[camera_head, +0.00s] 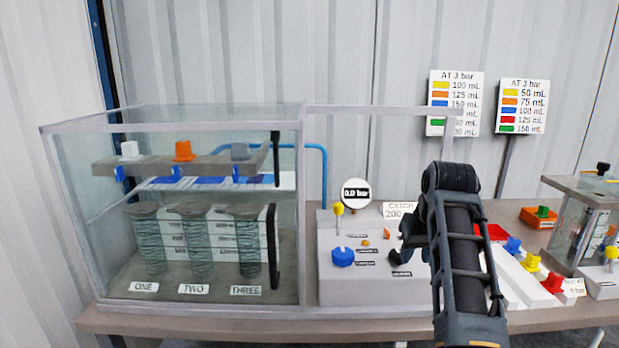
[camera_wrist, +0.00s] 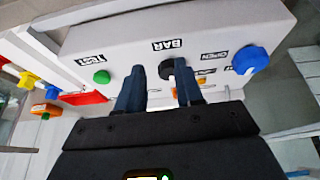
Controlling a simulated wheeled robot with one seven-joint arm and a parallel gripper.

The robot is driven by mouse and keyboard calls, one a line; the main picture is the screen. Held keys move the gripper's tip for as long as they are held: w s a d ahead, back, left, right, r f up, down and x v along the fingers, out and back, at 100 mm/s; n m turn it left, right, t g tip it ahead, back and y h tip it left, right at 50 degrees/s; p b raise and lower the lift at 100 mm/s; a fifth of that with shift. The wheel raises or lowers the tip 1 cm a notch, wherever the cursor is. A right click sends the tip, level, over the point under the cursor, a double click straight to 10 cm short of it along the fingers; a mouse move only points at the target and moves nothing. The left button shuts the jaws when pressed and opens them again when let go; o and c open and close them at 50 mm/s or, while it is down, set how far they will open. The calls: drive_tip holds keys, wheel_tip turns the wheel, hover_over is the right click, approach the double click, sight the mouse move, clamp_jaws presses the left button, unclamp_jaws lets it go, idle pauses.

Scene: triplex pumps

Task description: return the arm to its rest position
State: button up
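My arm (camera_head: 462,250) reaches up in front of the right part of the bench in the head view. My gripper (camera_head: 402,244) is beside the right side of the grey control panel (camera_head: 335,290). In the wrist view my gripper (camera_wrist: 160,78) has its two dark fingers apart, with no object clearly held. A black knob (camera_wrist: 168,70) marked BAR shows just past the fingertips, partly behind the right finger. I cannot tell whether a finger touches it.
A glass case (camera_head: 170,115) with numbered cylinders stands at left. The panel has a blue knob (camera_head: 343,257), a yellow-topped lever (camera_head: 338,209) and a gauge (camera_head: 355,193). Coloured valves (camera_head: 532,262) and a smaller glass unit (camera_head: 572,222) stand right of my arm.

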drive_tip(key=s+d+f+t+h, duration=0.1)
drive_tip(key=s+d+f, duration=0.25)
drive_tip(key=f, duration=0.35)
drive_tip(key=s+d+f+t+h, duration=0.1)
drive_tip(key=s+d+f, duration=0.1)
drive_tip(key=s+f, duration=0.4)
drive_tip(key=s+d+f+n+t, duration=0.15)
drive_tip(key=s+f, duration=0.25)
drive_tip(key=s, duration=0.4)
drive_tip(key=s+f+m+t, duration=0.1)
drive_tip(key=s+f+t, duration=0.1)
drive_tip(key=s+f, duration=0.5)
drive_tip(key=s+a+r+t+y, duration=0.1)
drive_tip(key=s+a+r, duration=0.15)
drive_tip(key=s, duration=0.75)
drive_tip(key=s+a+r+t, duration=0.15)
drive_tip(key=s+r, duration=0.25)
drive_tip(key=s, duration=0.6)
drive_tip(key=s+a+r+t+y, duration=0.1)
drive_tip(key=s+a+r, duration=0.3)
drive_tip(key=s+r, duration=0.9)
drive_tip(key=shift+s+r+t, duration=0.35)
drive_tip(key=shift+r+t, duration=0.15)
drive_tip(key=shift+r, duration=0.05)
